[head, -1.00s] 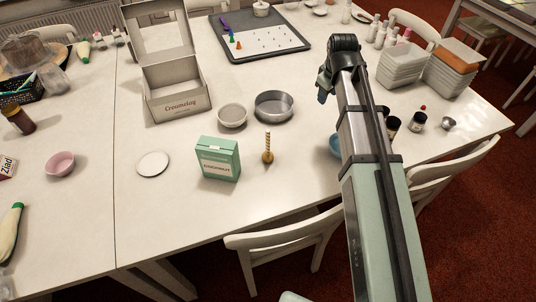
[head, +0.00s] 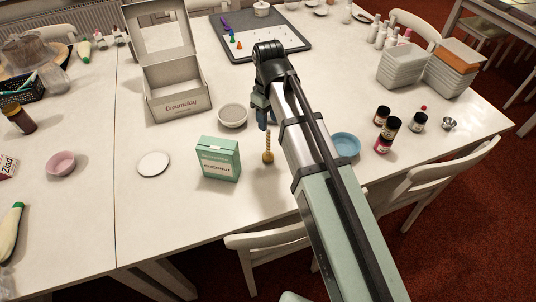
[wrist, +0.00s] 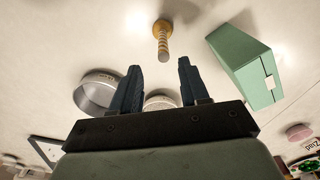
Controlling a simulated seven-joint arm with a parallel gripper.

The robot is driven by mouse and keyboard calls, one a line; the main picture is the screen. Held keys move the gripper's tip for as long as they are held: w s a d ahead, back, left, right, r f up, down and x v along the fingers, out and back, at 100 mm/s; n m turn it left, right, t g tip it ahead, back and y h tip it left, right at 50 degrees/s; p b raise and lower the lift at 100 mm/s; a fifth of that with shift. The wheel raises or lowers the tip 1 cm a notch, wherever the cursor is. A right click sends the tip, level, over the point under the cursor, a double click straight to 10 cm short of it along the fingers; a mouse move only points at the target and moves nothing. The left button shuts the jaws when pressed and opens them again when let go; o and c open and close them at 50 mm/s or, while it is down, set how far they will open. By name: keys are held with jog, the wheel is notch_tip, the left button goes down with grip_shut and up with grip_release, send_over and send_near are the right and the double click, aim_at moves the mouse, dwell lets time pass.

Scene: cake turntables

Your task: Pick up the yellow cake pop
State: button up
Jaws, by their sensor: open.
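The yellow cake pop (head: 268,157) stands on the table with its ball down and its striped stick upright, just right of the green box (head: 219,159). In the wrist view the cake pop (wrist: 162,27) lies beyond the fingertips, lined up with the gap between them. The green box (wrist: 243,62) is to its right there. My gripper (head: 262,122) is above and behind the cake pop in the head view. In the wrist view my gripper (wrist: 160,66) is open, with nothing between its two dark fingers.
A mesh-topped white bowl (head: 232,116) and a metal pan (wrist: 97,92) are near my gripper; my arm hides the pan in the head view. A blue bowl (head: 346,145) and several jars (head: 390,130) stand right. A white disc (head: 153,164) lies left. Table in front of the cake pop is clear.

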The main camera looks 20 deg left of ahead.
send_over(268, 153)
jog(key=w, duration=0.1)
jog(key=shift+w+a+f, duration=0.15)
jog(key=shift+f, duration=2.2)
jog(key=shift+s+f, duration=0.2)
jog(key=shift+f, duration=1.1)
jog(key=shift+s+f, duration=0.15)
jog(key=shift+f, duration=1.15)
grip_shut()
